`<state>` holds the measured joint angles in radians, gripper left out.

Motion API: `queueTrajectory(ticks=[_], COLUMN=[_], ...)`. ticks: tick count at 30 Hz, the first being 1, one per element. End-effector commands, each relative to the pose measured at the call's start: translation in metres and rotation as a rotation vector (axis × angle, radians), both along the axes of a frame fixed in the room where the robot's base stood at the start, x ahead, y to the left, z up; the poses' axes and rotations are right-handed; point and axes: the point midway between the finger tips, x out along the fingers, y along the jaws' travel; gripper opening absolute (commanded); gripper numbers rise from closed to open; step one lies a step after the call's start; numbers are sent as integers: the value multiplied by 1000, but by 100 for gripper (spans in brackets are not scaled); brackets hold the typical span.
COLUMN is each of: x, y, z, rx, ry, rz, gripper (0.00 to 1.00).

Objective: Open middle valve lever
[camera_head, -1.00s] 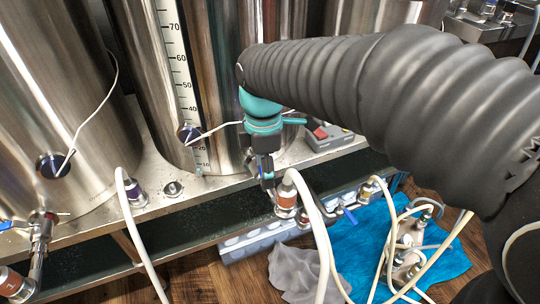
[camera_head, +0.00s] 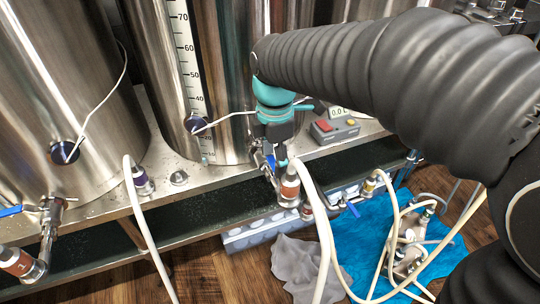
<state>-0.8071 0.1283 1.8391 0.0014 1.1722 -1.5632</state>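My gripper (camera_head: 281,160) hangs below the teal wrist, in front of the middle steel tank (camera_head: 226,70). It is at the outlet valve (camera_head: 258,158) low on that tank. A small blue piece, apparently the middle valve lever (camera_head: 271,162), shows right beside the fingers. I cannot tell whether the fingers touch it. The fingers are small and partly hidden, so their opening is unclear. Below the valve is a hose coupling with an orange-brown band (camera_head: 290,186) and a white hose (camera_head: 323,240).
The left tank (camera_head: 60,110) has its own valve with a blue lever (camera_head: 10,211). A control box with a red switch (camera_head: 334,128) sits on the steel stand right of the gripper. A pump with hoses (camera_head: 408,245) rests on a blue cloth (camera_head: 350,262), beside a grey cloth (camera_head: 305,262).

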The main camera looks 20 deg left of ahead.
Motion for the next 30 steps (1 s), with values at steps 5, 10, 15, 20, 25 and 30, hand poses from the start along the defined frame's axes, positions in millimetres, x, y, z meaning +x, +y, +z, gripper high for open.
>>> queueTrajectory(ticks=[5, 10, 15, 20, 25, 30], x=[0, -1, -1, -1, 0, 0], y=[0, 1, 1, 1, 2, 1], z=[0, 0, 6, 29, 63, 93], rx=[0, -1, 0, 2, 2, 1], ry=[-1, 0, -1, -4, -4, -2], rz=[1, 3, 3, 3, 3, 3], gripper=[85, 85, 85, 85, 85, 85])
